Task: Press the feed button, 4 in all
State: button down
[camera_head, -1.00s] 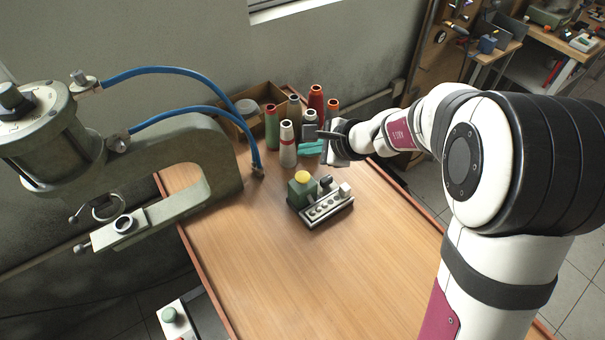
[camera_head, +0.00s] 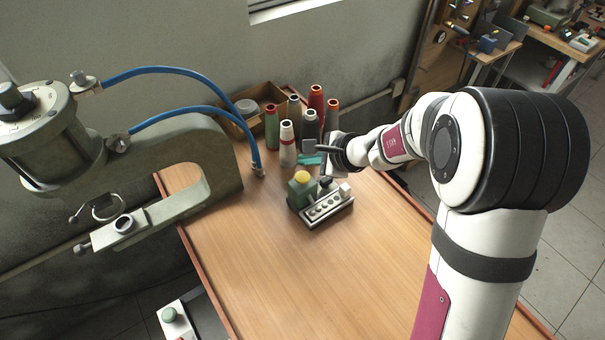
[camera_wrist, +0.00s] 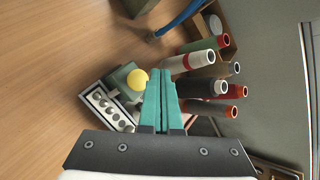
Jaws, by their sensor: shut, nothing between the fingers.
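A small control box (camera_head: 322,208) stands on the wooden table. It has a green housing (camera_head: 299,193) topped by a round yellow button (camera_head: 301,177), a dark knob, a pale block and a row of small buttons. I cannot tell which button is the feed button. The yellow button also shows in the wrist view (camera_wrist: 137,79), just left of my fingers. My gripper (camera_wrist: 161,72) has teal fingers, shut and empty. In the head view my gripper (camera_head: 311,160) is above and behind the box, apart from the yellow button. The fingers hide part of the box in the wrist view.
Several thread cones (camera_head: 287,144) stand close behind my gripper, before a cardboard box (camera_head: 238,128). A green press (camera_head: 205,150) with blue hoses stands at left. A white box with a green button (camera_head: 169,314) is at lower left. The front table is clear.

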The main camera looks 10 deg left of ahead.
aim_at(302, 174)
jog(key=shift+f, duration=1.2)
dwell(1.1)
jog(key=shift+f, duration=0.4)
jog(key=shift+f, duration=0.9)
dwell(0.7)
jog(key=shift+r, duration=1.35)
jog(key=shift+r, duration=2.5)
